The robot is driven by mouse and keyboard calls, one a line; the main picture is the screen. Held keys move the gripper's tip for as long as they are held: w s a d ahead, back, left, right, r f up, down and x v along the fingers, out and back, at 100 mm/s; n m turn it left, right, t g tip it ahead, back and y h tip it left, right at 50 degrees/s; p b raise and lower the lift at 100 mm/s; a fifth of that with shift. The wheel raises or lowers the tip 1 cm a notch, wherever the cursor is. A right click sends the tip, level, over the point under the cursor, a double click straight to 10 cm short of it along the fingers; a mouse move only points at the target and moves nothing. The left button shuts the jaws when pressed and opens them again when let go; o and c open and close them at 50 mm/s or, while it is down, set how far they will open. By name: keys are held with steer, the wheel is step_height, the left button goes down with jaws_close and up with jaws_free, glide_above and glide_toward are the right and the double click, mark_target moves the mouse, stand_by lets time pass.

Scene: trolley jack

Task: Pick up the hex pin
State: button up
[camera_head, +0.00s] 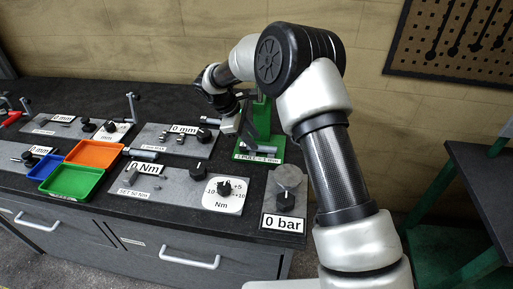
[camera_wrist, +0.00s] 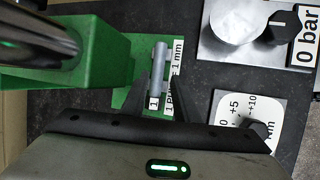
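A short grey pin (camera_wrist: 160,58), which looks like the hex pin, lies on the green jack base beside the "1 PULL = 1 mm" label in the wrist view. In the head view a grey bar (camera_head: 262,149) shows on that green base. My gripper (camera_wrist: 162,82) is open, with its two dark fingers on either side of the pin's near end in the picture. I cannot tell how far the fingertips are above it. In the head view my gripper is small and partly hidden by my wrist.
The green jack (camera_head: 262,118) rises close beside my gripper; its green arm (camera_wrist: 45,60) fills the wrist view's upper left. Panels with dials, including the "0 bar" panel (camera_head: 284,203), stand nearby. Orange (camera_head: 95,153), green (camera_head: 70,184) and blue trays lie at the left.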

mark_target(261, 146)
steer(key=shift+p+x, duration=0.35)
steer(key=shift+x, duration=2.35)
steer(key=shift+w+r, duration=0.15)
steer(key=shift+w, duration=0.1)
jaws_close()
